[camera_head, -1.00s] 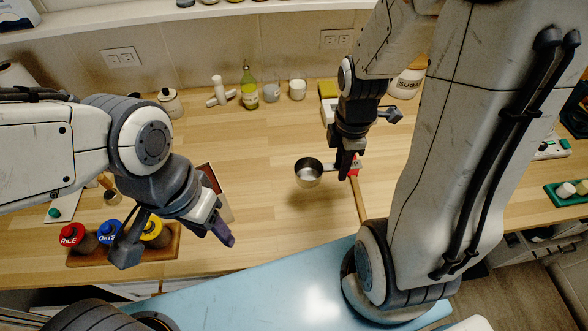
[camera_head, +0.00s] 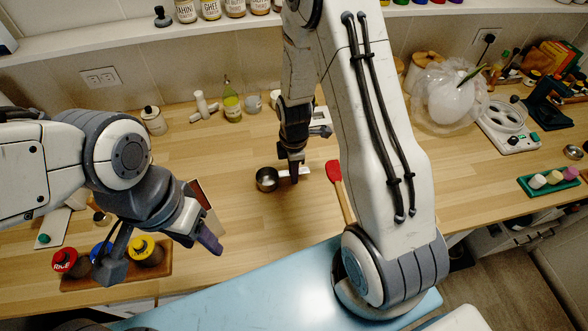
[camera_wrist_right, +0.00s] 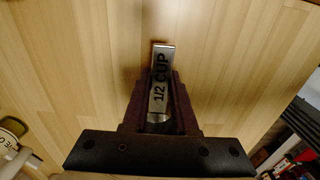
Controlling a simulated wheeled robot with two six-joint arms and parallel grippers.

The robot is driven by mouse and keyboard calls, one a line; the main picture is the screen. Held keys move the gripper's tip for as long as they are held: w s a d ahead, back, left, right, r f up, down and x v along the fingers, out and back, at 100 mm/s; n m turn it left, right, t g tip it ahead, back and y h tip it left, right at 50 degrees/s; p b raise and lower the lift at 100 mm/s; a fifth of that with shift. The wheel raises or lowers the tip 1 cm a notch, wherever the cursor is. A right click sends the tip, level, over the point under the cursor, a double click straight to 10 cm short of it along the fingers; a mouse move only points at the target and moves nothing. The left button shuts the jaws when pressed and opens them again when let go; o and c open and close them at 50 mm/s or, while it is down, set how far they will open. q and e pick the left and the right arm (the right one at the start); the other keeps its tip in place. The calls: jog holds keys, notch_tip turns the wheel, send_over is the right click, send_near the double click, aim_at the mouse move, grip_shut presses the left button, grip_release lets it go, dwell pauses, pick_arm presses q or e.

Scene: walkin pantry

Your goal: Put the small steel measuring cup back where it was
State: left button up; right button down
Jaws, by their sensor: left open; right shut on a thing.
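The small steel measuring cup (camera_head: 267,179) is in the head view, near the middle of the wooden counter, with its bowl opening upward. My right gripper (camera_head: 294,174) is shut on its handle. My left gripper (camera_head: 162,258) is open and empty, over the counter's front left by the jars.
A red spatula (camera_head: 335,172) lies just right of the cup. A green bottle (camera_head: 231,102) and white containers stand at the back. Lidded jars in a wooden tray (camera_head: 166,272) sit front left.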

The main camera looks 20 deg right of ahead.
jog(key=shift+f, duration=0.2)
jog(key=c, duration=0.7)
grip_release()
jog(key=shift+r, duration=0.1)
notch_tip(320, 180, up, 12)
jog(key=f+b, duration=0.1)
jog(key=b, duration=0.1)
jog(key=s+a+r+m, duration=0.4)
jog(key=s+a, duration=0.3)
jog(key=s, duration=0.3)
jog(key=s+a+r+m, duration=0.4)
jog(key=s+a, duration=0.3)
jog(key=s, duration=0.3)
jog(key=shift+s+a+r+m+y, duration=0.2)
jog(key=shift+a+r+m+y, duration=0.1)
jog(key=shift+a+r+y, duration=0.1)
